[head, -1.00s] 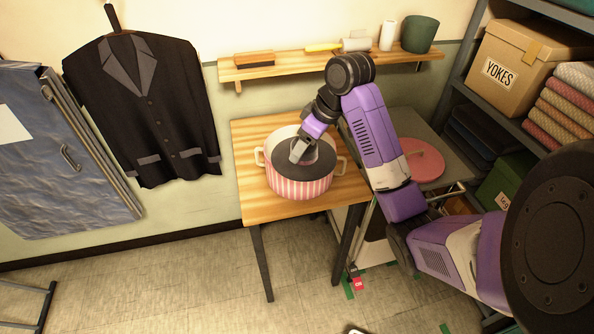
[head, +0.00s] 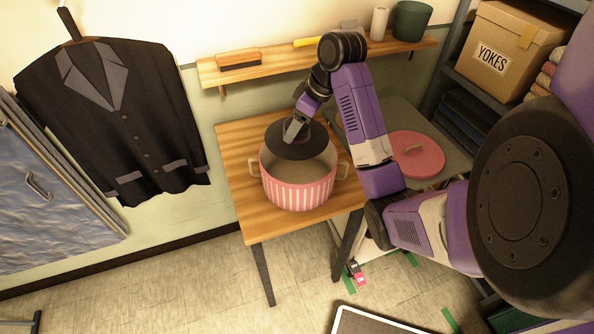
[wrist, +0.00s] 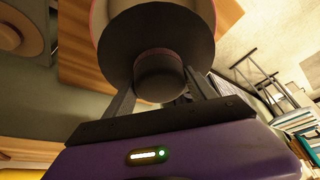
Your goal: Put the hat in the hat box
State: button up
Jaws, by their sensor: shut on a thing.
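The hat (head: 297,145) is dark, with a wide brim and a reddish band on its crown. My gripper (head: 294,130) is shut on its crown; the wrist view shows both fingers on either side of the crown (wrist: 160,75). The hat box (head: 298,192) is round, pink-and-white striped, open, with two side handles, on the wooden table. The hat is over the back of its opening, tilted in the head view, and the pale inside shows in front. Its exact height above the rim is hard to tell. The pink lid (head: 417,154) lies on a grey surface at right.
The wooden table (head: 237,172) has bare room left of the box. A wall shelf (head: 222,74) with a brush (head: 239,59) and a green pot (head: 412,20) is behind. A dark jacket (head: 118,120) hangs at left. A shelf rack with a YOKES box (head: 505,55) stands at right.

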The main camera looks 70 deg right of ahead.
aim_at(314, 151)
jog(key=f+b, duration=0.2)
jog(key=f, duration=0.4)
jog(key=f+b, duration=0.3)
jog(key=f, duration=0.4)
jog(key=shift+s+a+f, duration=0.1)
jog(key=shift+s+f, duration=0.05)
jog(key=shift+s, duration=0.05)
jog(key=shift+f, duration=2.55)
jog(key=shift+f, duration=0.1)
jog(key=o, duration=1.4)
jog(key=shift+p+v, duration=1.45)
jog(key=shift+v, duration=4.7)
jog(key=shift+w, duration=0.15)
